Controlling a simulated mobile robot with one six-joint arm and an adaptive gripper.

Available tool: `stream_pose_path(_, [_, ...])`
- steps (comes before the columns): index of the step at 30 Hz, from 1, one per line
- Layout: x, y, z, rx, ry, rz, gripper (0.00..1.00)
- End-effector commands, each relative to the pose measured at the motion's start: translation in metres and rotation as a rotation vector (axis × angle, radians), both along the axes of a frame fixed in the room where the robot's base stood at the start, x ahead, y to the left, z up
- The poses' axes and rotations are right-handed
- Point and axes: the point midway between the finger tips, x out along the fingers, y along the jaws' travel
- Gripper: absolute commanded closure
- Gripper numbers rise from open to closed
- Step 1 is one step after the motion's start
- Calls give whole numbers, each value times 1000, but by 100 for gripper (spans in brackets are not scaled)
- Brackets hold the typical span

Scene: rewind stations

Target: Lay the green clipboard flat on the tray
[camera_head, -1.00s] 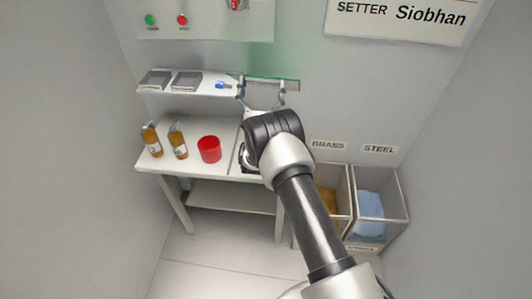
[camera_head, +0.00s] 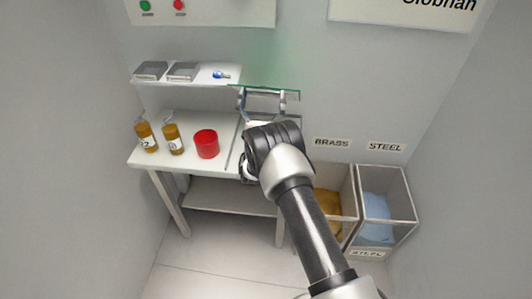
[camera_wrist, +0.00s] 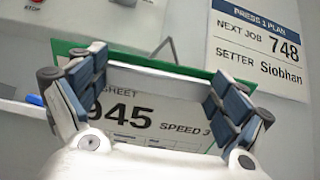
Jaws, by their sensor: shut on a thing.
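My gripper (camera_head: 263,100) is shut on the green clipboard (camera_head: 256,88), with a finger toward each side. In the head view the clipboard is a thin green strip above the bench, by the right end of the shelf. The wrist view shows the clipboard's green edge (camera_wrist: 152,62) and its white sheet, reading "945" and "SPEED 3", facing the camera between the fingers. A dark-edged flat area (camera_head: 236,150) at the bench's right end, which may be the tray, is mostly hidden by my arm.
A red cup (camera_head: 206,144) and two brown bottles (camera_head: 146,137) (camera_head: 173,139) stand on the bench. Two grey shallow trays (camera_head: 151,70) (camera_head: 183,71) and a small blue item (camera_head: 220,75) lie on the shelf. Brass (camera_head: 328,205) and steel (camera_head: 376,215) bins stand at right.

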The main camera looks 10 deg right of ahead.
Motion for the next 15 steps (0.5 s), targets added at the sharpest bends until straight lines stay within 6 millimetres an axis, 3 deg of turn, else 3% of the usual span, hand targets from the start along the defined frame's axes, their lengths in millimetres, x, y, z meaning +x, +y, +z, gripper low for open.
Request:
stream_pose_path(7, [0,0,-17,1,-2,0,55])
stream_pose_path(15, [0,0,-58,0,-1,0,55])
